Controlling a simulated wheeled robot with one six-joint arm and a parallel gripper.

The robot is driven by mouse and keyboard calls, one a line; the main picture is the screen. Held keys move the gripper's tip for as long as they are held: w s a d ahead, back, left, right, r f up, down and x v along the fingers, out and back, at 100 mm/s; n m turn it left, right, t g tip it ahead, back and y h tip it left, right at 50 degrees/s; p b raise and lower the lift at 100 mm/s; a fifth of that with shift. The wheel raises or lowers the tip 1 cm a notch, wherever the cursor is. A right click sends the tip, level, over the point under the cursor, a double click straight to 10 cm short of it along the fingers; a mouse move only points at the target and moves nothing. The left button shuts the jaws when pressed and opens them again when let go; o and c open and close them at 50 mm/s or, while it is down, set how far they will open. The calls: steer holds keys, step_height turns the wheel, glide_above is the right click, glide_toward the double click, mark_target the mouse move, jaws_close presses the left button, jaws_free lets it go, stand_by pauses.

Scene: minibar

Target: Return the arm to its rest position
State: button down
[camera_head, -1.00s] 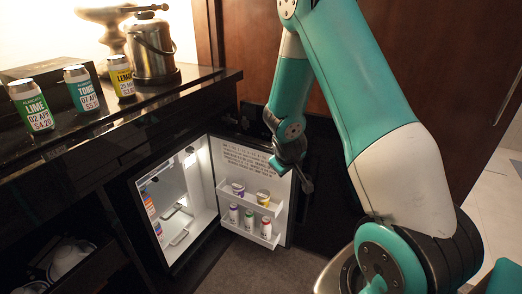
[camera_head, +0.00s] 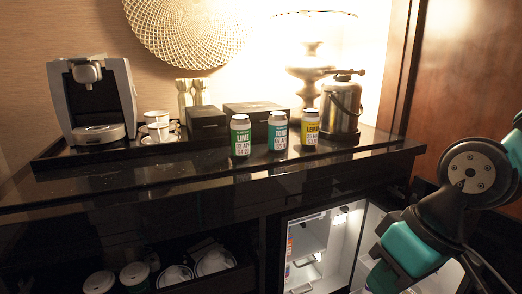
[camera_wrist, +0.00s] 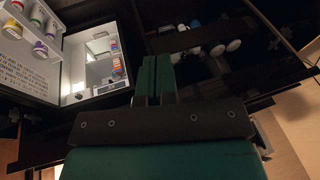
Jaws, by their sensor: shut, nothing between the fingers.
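My arm (camera_head: 425,235) is folded at the right edge in the head view, in front of the open minibar fridge. My gripper (camera_wrist: 156,62) shows in the wrist view with its two teal fingers together and nothing between them. Its fingertips cannot be made out in the head view. The lit fridge (camera_wrist: 99,62) lies beyond the fingers, to the left in the wrist view, apart from them.
The fridge door (camera_wrist: 27,75) stands open with small containers on its shelves. On the black counter (camera_head: 130,178) stand a coffee machine (camera_head: 93,98), a lime can (camera_head: 240,136), a tonic can (camera_head: 278,131), a lemon can (camera_head: 310,127) and a metal pot (camera_head: 341,108). Cups (camera_head: 134,273) fill the shelf below.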

steer(key=s+a+r+n+g+p, duration=0.1)
steer(key=s+a+r+n, duration=0.15)
steer(key=s, duration=0.45)
step_height(320, 180, up, 17)
steer(key=w+p, duration=0.1)
steer(key=p, duration=1.5)
steer(key=shift+d+f+m, duration=0.15)
steer(key=shift+d+m, duration=0.15)
steer(key=shift+m, duration=0.05)
